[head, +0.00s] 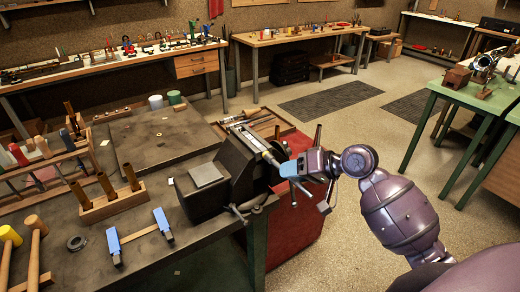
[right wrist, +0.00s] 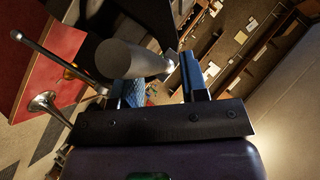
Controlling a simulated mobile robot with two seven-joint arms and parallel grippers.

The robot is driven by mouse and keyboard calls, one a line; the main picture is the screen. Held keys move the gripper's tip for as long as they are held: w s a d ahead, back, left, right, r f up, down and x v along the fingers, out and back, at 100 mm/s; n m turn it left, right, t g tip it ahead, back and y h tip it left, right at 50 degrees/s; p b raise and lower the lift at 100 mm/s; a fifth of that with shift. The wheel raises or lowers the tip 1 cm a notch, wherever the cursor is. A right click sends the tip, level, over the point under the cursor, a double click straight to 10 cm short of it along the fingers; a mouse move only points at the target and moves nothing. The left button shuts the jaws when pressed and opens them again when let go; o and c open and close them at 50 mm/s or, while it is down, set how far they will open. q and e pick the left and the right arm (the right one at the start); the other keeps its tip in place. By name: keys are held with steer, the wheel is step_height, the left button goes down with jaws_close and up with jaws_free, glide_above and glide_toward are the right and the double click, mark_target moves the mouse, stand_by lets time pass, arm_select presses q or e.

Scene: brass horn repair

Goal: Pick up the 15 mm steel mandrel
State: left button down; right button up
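A pale steel rod (head: 266,153), which looks like the mandrel, lies at the black bench vise (head: 240,172) and points toward my right gripper (head: 291,168). In the right wrist view a thick grey steel cylinder (right wrist: 130,58) with a flat round end crosses in front of one blue finger. My right gripper (right wrist: 162,85) also shows there with its two blue fingers apart. The cylinder is close to the fingers, but I cannot tell whether it touches them. The 15 mm size cannot be read. My left gripper is not in view.
A wooden tray (head: 262,126) lies behind the vise, near a red cabinet (head: 292,240). The floor on the right is open.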

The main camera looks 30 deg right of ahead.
jaws_close()
steer(key=shift+r, duration=0.1)
